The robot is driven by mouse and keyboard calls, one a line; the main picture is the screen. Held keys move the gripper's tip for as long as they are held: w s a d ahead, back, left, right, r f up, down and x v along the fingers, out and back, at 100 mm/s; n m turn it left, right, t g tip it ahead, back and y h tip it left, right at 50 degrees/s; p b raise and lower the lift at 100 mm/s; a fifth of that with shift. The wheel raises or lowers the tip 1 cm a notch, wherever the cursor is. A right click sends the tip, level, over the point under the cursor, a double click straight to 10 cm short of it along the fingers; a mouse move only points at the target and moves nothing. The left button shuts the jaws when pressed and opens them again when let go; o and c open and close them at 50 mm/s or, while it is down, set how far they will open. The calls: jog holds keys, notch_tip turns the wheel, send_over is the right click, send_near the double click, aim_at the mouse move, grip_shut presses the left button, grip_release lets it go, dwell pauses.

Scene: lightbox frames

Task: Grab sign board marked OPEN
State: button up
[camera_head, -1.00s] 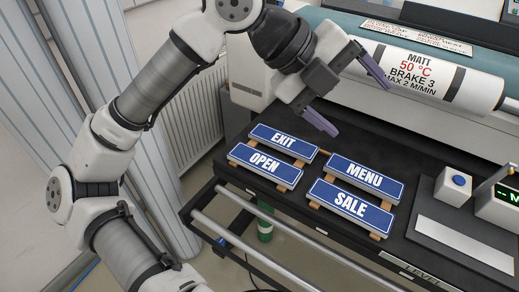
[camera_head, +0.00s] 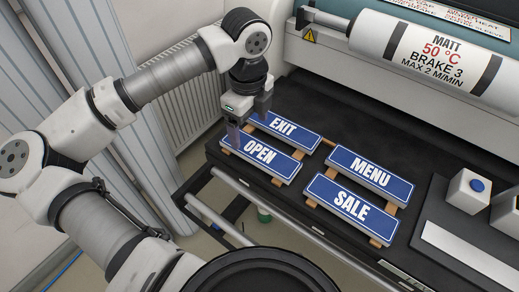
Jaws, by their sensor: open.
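The blue OPEN sign board (camera_head: 262,158) with white letters lies flat on wooden strips on the black table, at the front left of a group of signs. My gripper (camera_head: 248,130) points down over the left end of the OPEN and EXIT signs. It is open and holds nothing. One finger overlaps the left end of the OPEN sign in the picture; the other is by the left end of the EXIT sign (camera_head: 284,128). I cannot tell whether either finger touches a board.
The MENU sign (camera_head: 369,175) and SALE sign (camera_head: 350,205) lie to the right. A white roller (camera_head: 430,55) on a machine stands behind. A box with a blue button (camera_head: 467,192) is at the right. The table's front edge has a metal rail (camera_head: 220,220).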

aim_at(253, 148)
jog(key=shift+s+d+f+p, duration=0.15)
jog(key=shift+f+p, duration=0.4)
jog(key=shift+f, duration=1.1)
jog(key=shift+d+f+p, duration=0.15)
jog(key=shift+f+p, duration=0.35)
jog(key=shift+f, duration=1.1)
jog(key=c, duration=1.1)
